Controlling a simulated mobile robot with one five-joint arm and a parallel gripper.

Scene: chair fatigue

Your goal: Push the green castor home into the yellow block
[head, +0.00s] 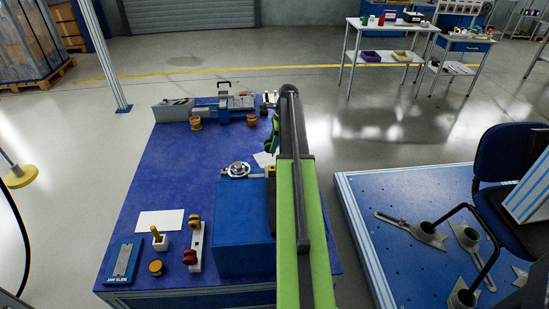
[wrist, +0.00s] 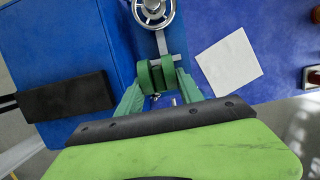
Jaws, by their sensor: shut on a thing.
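My gripper (wrist: 159,90) is shut on the green castor (wrist: 146,78), whose wheels show between the two green fingers in the wrist view. A grey bar runs from beside the castor toward a chrome handwheel (wrist: 153,10); whether they touch is unclear. In the head view my gripper (head: 271,146) is largely hidden behind my arm, above the right side of the blue bench. The yellow block (head: 269,173) shows in part beside the handwheel, left of my arm. I cannot make it out in the wrist view, and the castor's fit to it cannot be told.
A large blue box (head: 243,228) stands on the bench (head: 180,170) close left of my arm. A white rack (head: 196,248) holds a yellow and a red castor. A blue-grey machine (head: 225,108) stands at the far end. A chair (head: 505,170) is at right. The bench's left middle is clear.

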